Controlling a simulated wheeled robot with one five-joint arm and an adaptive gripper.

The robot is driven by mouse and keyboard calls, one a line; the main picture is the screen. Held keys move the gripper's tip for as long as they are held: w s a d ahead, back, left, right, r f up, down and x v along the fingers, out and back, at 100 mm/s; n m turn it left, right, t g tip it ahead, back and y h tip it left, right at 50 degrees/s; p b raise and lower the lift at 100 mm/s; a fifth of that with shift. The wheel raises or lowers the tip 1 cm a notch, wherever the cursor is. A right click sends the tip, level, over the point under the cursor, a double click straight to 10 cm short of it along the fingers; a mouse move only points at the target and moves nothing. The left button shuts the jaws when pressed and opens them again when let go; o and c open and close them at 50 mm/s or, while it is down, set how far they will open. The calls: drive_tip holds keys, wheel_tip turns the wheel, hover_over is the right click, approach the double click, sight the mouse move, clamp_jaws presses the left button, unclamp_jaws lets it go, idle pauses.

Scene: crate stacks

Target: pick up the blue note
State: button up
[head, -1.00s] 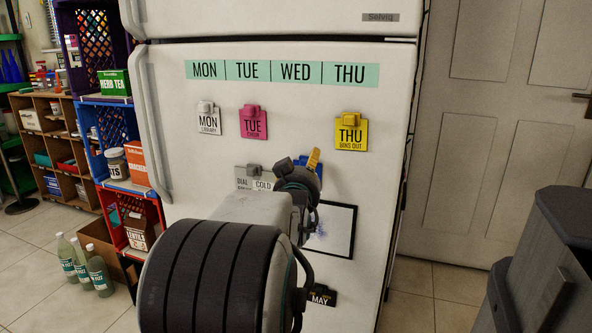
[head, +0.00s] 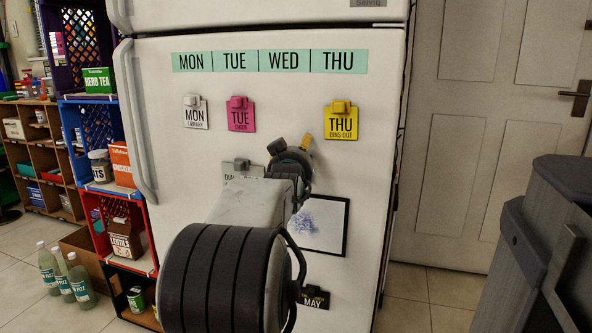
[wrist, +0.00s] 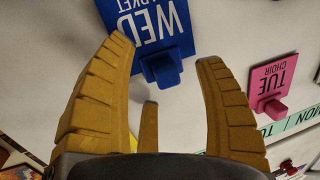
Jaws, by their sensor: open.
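The blue note (wrist: 155,22) reads WED MARKET and hangs on the white fridge door, upside down in the wrist view. A blue clip (wrist: 163,68) sticks out from its edge. My gripper (wrist: 168,50) is open, its yellow-brown fingers spread on either side of the clip, with a third finger below it. Nothing is held, and I cannot tell whether any finger touches the clip. In the head view my gripper (head: 305,147) is in front of the fridge door, below and left of the yellow THU note; the blue note is hidden behind it there.
A grey note (head: 243,168) is left of my gripper, a framed sheet (head: 325,232) below.

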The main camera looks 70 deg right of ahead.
drive_tip(key=shift+d, duration=0.3)
drive_tip(key=c, duration=1.3)
